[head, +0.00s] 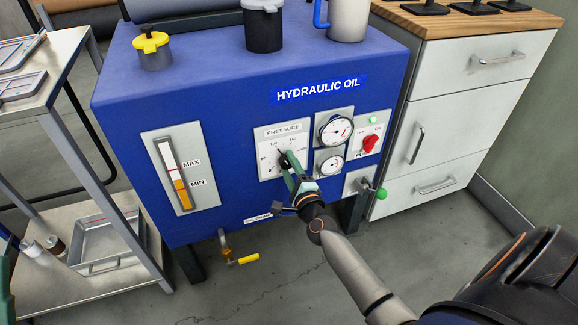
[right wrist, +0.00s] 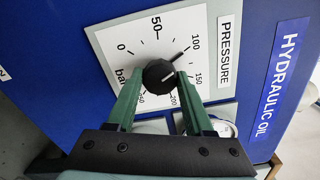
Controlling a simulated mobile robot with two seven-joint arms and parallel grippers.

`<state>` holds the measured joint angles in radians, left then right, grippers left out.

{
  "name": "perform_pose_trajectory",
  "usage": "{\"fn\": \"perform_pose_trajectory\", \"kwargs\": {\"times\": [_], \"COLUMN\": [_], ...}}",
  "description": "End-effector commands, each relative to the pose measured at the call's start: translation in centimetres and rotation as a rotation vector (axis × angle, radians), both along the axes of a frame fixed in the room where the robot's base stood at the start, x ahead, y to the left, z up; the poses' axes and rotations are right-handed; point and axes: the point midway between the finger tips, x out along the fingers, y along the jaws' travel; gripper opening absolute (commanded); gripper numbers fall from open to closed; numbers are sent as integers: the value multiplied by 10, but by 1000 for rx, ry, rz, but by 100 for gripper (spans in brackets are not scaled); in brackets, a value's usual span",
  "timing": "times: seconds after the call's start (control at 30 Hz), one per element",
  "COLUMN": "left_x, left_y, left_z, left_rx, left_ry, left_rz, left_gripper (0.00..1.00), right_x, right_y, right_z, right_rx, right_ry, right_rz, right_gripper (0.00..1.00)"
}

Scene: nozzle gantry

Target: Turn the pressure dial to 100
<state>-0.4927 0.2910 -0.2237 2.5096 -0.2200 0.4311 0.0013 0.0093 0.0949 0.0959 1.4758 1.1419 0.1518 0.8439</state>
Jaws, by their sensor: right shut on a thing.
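The pressure dial is a black knob (right wrist: 160,73) on a white scale plate (right wrist: 118,52) with numbers around it and the word "bar". A dark pointer line runs from the knob towards the number 100. A short pale mark also shows on the knob face. My right gripper (right wrist: 160,82) is shut on the knob, with one green finger on each side. In the head view, my right gripper (head: 289,159) reaches the plate marked PRESSURE (head: 270,140) and hides much of the dial. A green sliver at the left edge of the head view (head: 5,305) seems to be part of my left gripper.
The blue hydraulic oil tank (head: 235,110) carries two gauges (head: 335,130) and a red switch (head: 369,145) right of the dial. A green-knobbed lever (head: 381,193) sticks out below. A level gauge (head: 180,175) is at left. A metal trolley (head: 60,120) stands far left.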

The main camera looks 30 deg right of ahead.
Motion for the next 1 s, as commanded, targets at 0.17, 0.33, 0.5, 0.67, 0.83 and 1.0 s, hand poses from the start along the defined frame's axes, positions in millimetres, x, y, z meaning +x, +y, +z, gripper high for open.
{"fn": "perform_pose_trajectory", "kwargs": {"times": [0.17,0.33,0.5,0.67,0.83,1.0], "left_x": [0,0,0,0,0,0], "left_y": [0,0,0,0,0,1], "left_z": [-1,-1,-1,-1,2,8], "left_rx": [-1,-1,-2,-2,0,3], "left_ry": [3,6,7,7,5,1], "left_rz": [-1,0,1,1,2,8], "left_gripper": [0,0,0,0,0,0], "right_x": [0,0,0,0,-11,-40], "right_y": [1,0,0,0,3,10], "right_z": [-1,-1,0,0,0,-1], "right_rx": [-1,-1,-2,-2,-2,-3], "right_ry": [2,1,1,0,3,6], "right_rz": [1,0,0,0,0,2], "right_gripper": [53,72,82,82,82,82]}}
